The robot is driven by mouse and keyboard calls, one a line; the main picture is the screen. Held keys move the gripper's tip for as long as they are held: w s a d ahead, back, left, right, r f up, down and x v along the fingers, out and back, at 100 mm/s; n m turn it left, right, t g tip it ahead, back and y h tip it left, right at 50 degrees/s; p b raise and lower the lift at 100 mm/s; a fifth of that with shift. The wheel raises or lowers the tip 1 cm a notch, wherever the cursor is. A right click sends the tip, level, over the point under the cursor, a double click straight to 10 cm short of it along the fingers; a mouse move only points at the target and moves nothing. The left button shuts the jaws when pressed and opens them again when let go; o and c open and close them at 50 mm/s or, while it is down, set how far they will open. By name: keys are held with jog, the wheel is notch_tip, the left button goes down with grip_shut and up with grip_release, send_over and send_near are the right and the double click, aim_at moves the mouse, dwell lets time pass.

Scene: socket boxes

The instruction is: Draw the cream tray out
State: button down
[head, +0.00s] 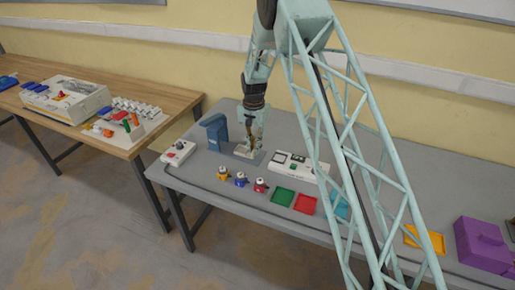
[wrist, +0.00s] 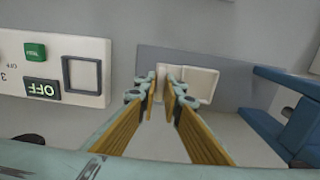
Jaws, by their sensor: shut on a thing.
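The cream tray (wrist: 201,84) shows in the wrist view, shallow and pale, over a grey plate (wrist: 150,62). My gripper (wrist: 168,78) reaches onto its left part, and its two fingers are shut on it with a narrow gap between them. The fingertips hide the exact part that is gripped. In the head view my gripper (head: 249,150) points down at the table beside a blue bracket-shaped stand (head: 213,130). The tray is mostly hidden there by the fingers.
A white panel (head: 297,166) with a green button and an OFF switch lies right of my gripper. Small yellow, blue and red knobbed pieces (head: 241,179) stand in front. Green (head: 283,196) and red (head: 305,204) trays lie front right. A white box (head: 178,152) sits left.

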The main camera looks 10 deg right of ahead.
jog(key=shift+s+d, duration=0.15)
jog(key=c, duration=2.7)
grip_release()
jog(key=shift+d, duration=0.2)
jog(key=shift+c, duration=0.2)
jog(key=shift+a+r, duration=0.1)
jog(key=shift+a, duration=0.05)
jog(key=shift+r, duration=0.65)
notch_tip(320, 180, up, 11)
jog(key=shift+f, duration=0.2)
